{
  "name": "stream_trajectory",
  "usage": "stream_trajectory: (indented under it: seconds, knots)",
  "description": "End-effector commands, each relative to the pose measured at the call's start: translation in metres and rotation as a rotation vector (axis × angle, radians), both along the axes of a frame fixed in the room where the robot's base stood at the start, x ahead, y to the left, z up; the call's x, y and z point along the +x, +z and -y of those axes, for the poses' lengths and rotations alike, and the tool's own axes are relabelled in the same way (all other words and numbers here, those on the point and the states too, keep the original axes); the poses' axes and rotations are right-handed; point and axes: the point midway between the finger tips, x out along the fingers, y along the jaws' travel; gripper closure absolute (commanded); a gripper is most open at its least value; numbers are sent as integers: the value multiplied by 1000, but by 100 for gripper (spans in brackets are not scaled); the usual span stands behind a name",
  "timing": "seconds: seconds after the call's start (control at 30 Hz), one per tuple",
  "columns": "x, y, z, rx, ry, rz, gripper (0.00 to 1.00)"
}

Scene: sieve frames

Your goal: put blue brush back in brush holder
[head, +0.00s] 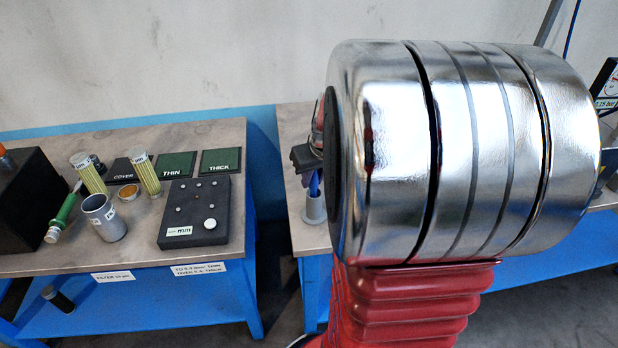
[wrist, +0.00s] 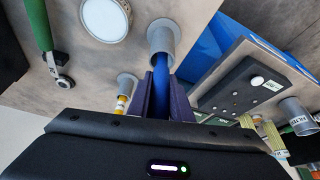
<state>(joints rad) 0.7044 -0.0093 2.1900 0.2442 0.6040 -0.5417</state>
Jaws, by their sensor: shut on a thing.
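The blue brush (wrist: 162,68) is between the two fingers of my gripper (wrist: 160,82), which is shut on it. In the wrist view its blue length runs from the fingers to the mouth of a grey tube-shaped brush holder (wrist: 163,36). The blue part also shows in the head view (head: 314,183), upright just above the grey holder (head: 314,208). Its lower end appears to be inside the holder's mouth; how deep I cannot tell. My gripper (head: 312,168) is mostly hidden behind my arm in the head view.
A second grey holder (wrist: 127,79) with a yellow-and-white item stands nearby. A green-handled tool (wrist: 40,25) and a round white-faced disc (wrist: 105,17) are close. Across a gap, the left table holds a black panel (head: 195,212), mesh filters (head: 144,172) and a grey cup (head: 104,217).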

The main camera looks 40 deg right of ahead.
Motion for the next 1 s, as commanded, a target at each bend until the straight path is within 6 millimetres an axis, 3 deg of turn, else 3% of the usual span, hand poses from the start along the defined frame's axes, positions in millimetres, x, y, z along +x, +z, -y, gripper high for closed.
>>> stream_trajectory:
  seconds: [0.33, 0.37, 0.6, 1.0]
  knots:
    - [0, -2, 1, -1, -1, 1, 100]
    - [0, -2, 1, -1, -1, 1, 80]
    - [0, -2, 1, -1, -1, 1, 63]
    - [-1, 4, 1, -2, -3, 2, 63]
